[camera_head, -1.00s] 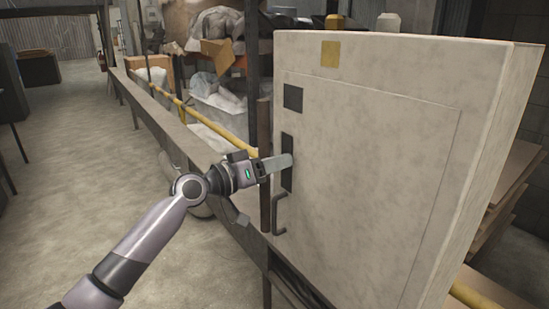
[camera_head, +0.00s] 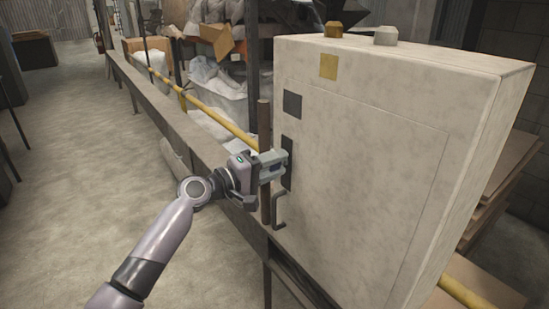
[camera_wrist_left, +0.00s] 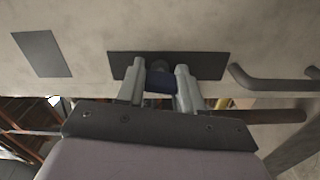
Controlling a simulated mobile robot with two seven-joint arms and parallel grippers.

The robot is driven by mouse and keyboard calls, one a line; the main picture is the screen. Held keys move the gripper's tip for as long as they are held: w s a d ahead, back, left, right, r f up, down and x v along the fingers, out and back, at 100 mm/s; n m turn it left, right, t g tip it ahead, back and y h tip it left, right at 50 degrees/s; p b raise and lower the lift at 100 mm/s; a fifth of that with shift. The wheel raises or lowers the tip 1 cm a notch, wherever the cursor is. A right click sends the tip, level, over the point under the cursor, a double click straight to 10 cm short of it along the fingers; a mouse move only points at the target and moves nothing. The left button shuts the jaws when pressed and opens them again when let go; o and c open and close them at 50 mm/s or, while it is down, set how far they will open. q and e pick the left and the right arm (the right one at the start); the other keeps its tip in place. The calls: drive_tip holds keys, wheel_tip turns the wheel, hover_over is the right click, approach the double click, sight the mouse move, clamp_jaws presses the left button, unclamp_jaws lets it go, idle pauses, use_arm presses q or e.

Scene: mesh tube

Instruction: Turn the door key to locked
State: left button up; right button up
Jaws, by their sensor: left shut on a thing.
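The light, mottled cabinet (camera_head: 360,170) has a dark lock plate (camera_head: 286,162) at the left edge of its door. My left gripper (camera_head: 280,161) is at this plate, its fingers pointing at the door. In the left wrist view the plate (camera_wrist_left: 208,66) lies just beyond the fingers. The door key (camera_wrist_left: 160,82), a dark bluish piece, sits between the two grey fingertips, and the left gripper (camera_wrist_left: 160,90) is shut on it. The fingers hide part of the key, and its exact angle is hard to tell. My right gripper is not in view.
A bent dark handle (camera_head: 279,211) is below the plate, close to my left gripper. A dark square (camera_head: 292,104) is above it. A brown upright post (camera_head: 264,130) stands beside the cabinet's left edge. A yellow rail (camera_head: 215,112) runs behind. Open floor lies left.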

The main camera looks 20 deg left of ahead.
sight(270, 167)
use_arm(q)
drive_tip(key=shift+n+p, duration=0.5)
drive_tip(key=shift+n, duration=0.4)
drive_tip(key=o, duration=1)
drive_tip(key=shift+o, duration=0.2)
drive_tip(key=v, duration=0.5)
drive_tip(key=shift+s+a+f+b, duration=0.1)
drive_tip(key=shift+s+a+b, duration=0.15)
drive_tip(key=shift+b, duration=0.05)
drive_tip(key=shift+v, duration=0.8)
